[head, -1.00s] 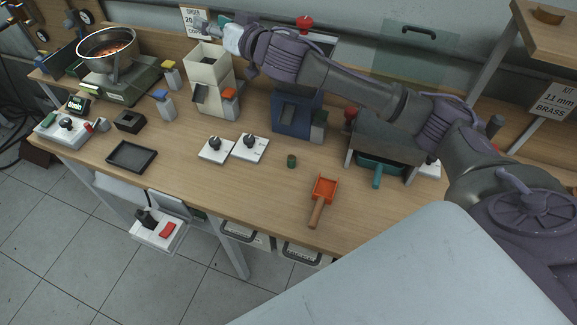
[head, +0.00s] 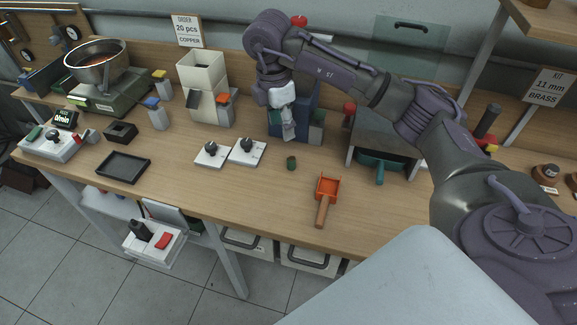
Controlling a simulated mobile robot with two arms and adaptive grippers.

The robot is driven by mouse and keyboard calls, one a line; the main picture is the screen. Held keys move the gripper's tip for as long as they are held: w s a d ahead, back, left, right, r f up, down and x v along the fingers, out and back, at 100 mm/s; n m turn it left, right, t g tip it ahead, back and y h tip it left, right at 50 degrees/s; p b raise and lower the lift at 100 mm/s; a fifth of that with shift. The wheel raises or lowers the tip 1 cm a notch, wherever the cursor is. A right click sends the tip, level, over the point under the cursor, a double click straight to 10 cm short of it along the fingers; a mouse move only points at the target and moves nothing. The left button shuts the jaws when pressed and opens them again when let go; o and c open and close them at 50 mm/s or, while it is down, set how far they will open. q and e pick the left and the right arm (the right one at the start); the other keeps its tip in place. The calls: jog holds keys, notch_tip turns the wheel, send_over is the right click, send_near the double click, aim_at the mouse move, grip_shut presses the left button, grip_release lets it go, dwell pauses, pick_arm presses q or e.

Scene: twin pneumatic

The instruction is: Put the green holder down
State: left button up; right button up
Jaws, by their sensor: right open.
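A small dark green holder (head: 291,163), a short cylinder, stands on the wooden workbench (head: 255,195) to the right of the two white dial plates. My right gripper (head: 289,137) points down above and behind it in the picture, in front of the blue machine (head: 310,120). The right gripper is open, and I see nothing held in it. The holder is apart from the fingertips in the picture. My left gripper is not in view.
An orange scoop (head: 326,190) lies right of the holder. White dial plates (head: 212,154) and (head: 247,152) lie to its left, with a black tray (head: 124,167) farther left. A cream hopper (head: 203,75) stands behind. The bench front is fairly clear.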

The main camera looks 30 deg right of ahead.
aim_at(291, 157)
jog(key=shift+h, duration=0.3)
jog(key=f, duration=0.2)
jog(key=d+f, duration=0.1)
jog(key=f, duration=0.2)
jog(key=d+f+p, duration=0.1)
jog(key=f, duration=0.2)
jog(key=shift+s+d, duration=0.15)
jog(key=shift+f+p, duration=0.45)
jog(key=shift+f, duration=0.15)
jog(key=f, duration=0.3)
jog(key=f+p, duration=0.1)
jog(key=shift+d+f, duration=0.2)
jog(key=shift+d, duration=0.15)
grip_shut()
